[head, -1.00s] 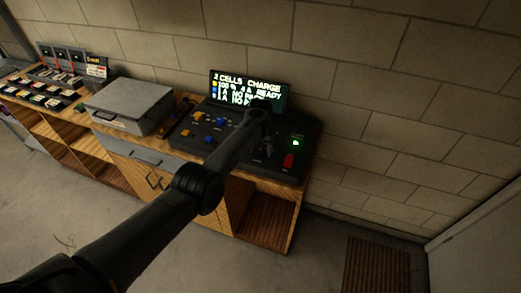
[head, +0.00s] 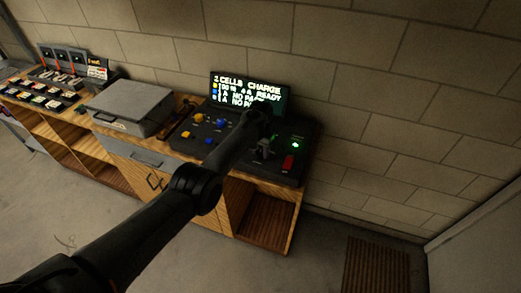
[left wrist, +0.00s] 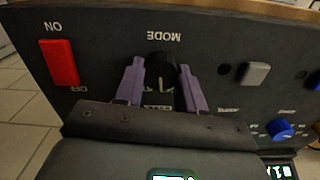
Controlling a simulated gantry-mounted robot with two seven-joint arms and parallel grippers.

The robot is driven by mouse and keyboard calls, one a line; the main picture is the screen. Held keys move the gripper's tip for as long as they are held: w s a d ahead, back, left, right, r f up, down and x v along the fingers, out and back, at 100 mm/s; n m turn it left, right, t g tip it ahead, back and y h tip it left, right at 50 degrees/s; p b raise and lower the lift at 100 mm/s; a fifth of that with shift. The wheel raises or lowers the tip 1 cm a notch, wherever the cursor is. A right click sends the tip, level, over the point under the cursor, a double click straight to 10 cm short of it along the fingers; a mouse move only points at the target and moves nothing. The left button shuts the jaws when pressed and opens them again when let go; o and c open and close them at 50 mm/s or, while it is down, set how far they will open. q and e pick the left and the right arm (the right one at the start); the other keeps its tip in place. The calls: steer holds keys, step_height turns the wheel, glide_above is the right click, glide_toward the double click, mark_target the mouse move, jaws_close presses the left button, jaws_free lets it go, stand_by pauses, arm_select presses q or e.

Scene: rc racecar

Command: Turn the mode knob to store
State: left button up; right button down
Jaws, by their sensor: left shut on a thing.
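The mode knob (left wrist: 160,74) is a black knob with a pale line on its face, under the upside-down word MODE in the left wrist view. The line runs roughly up and down in that picture. My left gripper (left wrist: 160,80) has its two purple fingers on either side of the knob, shut on it. A label below the knob is partly hidden and I cannot read it. In the head view my left gripper (head: 264,149) is over the right part of the black control panel (head: 235,163). The lit screen (head: 248,92) reads CELLS, CHARGE and READY, partly covered by my arm.
A red switch (left wrist: 61,62) marked ON is beside the knob. A grey button (left wrist: 254,74) and a blue knob (left wrist: 280,128) are on its other side. A green light (head: 295,145) glows on the panel. A grey case (head: 130,103) stands left on the wooden bench.

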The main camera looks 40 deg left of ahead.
mark_target(261, 152)
arm_select(q)
steer(key=shift+m, duration=2.7)
steer(key=o, duration=1.1)
steer(key=shift+c, duration=0.2)
steer(key=shift+r+p, duration=0.4)
steer(key=shift+r, duration=0.2)
step_height(261, 152, up, 10)
steer(key=shift+f, duration=0.2)
